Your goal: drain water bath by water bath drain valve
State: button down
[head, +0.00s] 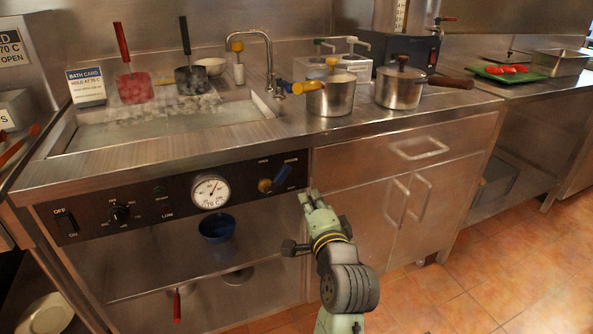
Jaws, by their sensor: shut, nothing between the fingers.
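The water bath (160,137) is a steaming steel basin set in the counter at the left. The drain valve (276,179) is on the black front panel, right of the round gauge (210,191). Its blue lever slants up to the right from a brass-coloured hub, and small labels are printed above it. My gripper (310,197) is shut and empty in front of the cabinet, a little right of and below the valve. It appears apart from the lever.
Two pots (331,98) (399,88) sit on the counter right of the bath. Floor at the right is clear.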

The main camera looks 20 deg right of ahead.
aim_at(277, 180)
jog(key=w+f+m+g+h+p, duration=0.1)
jog(key=w+m+p, duration=0.5)
jog(key=w+m, duration=0.2)
jog(key=shift+w+f+m, duration=0.15)
jog(key=shift+w+m, duration=0.15)
jog(key=shift+m, duration=0.9)
jog(key=shift+a, duration=0.1)
